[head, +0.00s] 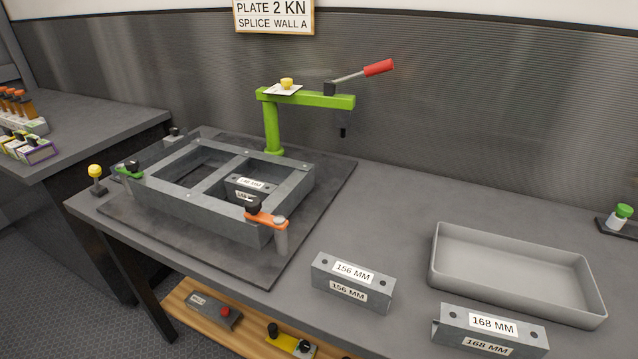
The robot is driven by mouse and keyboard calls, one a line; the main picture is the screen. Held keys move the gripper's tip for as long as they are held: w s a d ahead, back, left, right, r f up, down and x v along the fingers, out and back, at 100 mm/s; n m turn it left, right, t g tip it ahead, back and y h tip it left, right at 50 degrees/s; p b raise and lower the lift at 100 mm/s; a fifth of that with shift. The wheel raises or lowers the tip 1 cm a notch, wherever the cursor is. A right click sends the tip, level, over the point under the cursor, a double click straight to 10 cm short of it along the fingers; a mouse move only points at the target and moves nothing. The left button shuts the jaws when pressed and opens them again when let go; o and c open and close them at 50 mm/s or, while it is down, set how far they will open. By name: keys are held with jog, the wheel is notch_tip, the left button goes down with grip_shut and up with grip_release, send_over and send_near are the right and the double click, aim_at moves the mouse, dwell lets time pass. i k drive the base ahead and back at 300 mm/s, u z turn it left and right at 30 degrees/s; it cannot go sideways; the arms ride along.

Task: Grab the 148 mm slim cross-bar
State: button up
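A short grey bar (235,182) with white labels sits inside the right opening of a grey rectangular frame (285,193). Its label seems to read 148 MM, but the print is small and its lower part is partly hidden by an orange-armed clamp (266,218) with a black knob. Two other labelled grey bars lie on the bench: a 156 MM bar (322,267) in the front middle and a 168 MM bar (450,322) at the front right. My gripper is not in view.
The frame rests on a dark mat (325,185), with a green-armed clamp (130,170) at its left corner. A green press (310,98) with a red-handled lever stands behind. An empty grey tray (515,268) is at the right. Bare bench lies between mat and tray.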

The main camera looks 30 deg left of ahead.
aim_at(238, 187)
jog(key=z, duration=1.55)
jog(key=k, duration=1.5)
jog(key=u, duration=2.35)
jog(key=i, duration=1)
